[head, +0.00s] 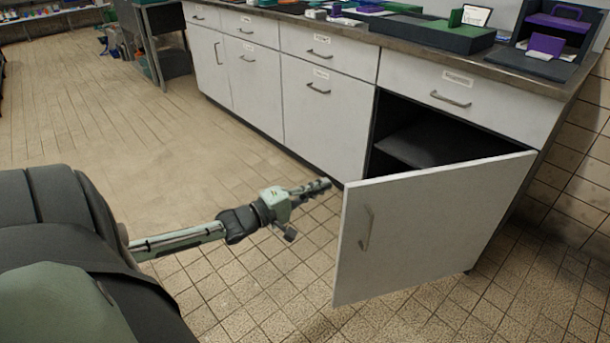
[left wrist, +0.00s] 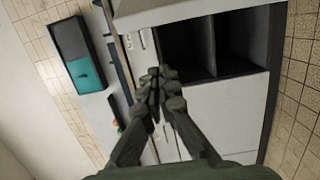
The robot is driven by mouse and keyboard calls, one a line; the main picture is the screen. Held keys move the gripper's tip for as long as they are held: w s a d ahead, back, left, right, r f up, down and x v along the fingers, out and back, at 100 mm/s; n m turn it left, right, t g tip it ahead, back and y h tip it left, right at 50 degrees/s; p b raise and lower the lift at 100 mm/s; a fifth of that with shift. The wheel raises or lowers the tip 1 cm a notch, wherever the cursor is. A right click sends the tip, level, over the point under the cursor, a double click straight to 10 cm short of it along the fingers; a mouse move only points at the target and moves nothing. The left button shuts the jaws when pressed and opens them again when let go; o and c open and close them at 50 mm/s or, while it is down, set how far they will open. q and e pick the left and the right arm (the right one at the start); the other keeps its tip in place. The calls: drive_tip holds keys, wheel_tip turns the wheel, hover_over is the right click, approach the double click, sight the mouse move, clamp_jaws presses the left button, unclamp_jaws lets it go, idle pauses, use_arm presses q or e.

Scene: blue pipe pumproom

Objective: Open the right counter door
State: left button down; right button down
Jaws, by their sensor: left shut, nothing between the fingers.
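The right counter door (head: 430,225) is a white panel swung well out from the counter, with its hinge side at the right and its free edge toward the left. Its metal handle (head: 367,230) is on the outer face near the free edge. Behind it, the dark compartment (head: 425,135) with a shelf is exposed. My left gripper (head: 322,186) is shut and empty, a little left of the door's free edge and apart from the handle. In the left wrist view its fingertips (left wrist: 158,82) are together, with the dark open compartment (left wrist: 188,45) beyond. My right gripper is not in view.
The counter (head: 325,95) has other closed white doors and drawers to the left. A dark tray (head: 432,36), a purple item (head: 545,44) and small objects stand on top. A tiled wall (head: 580,150) closes the right side. The tiled floor (head: 130,130) at left is clear.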

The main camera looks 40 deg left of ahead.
use_arm(q)
drive_tip(key=shift+w+d+p, duration=0.1)
drive_tip(key=shift+d+p, duration=0.25)
drive_tip(key=shift+d, duration=1.65)
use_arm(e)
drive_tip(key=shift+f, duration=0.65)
use_arm(q)
drive_tip(key=shift+d+f, duration=0.1)
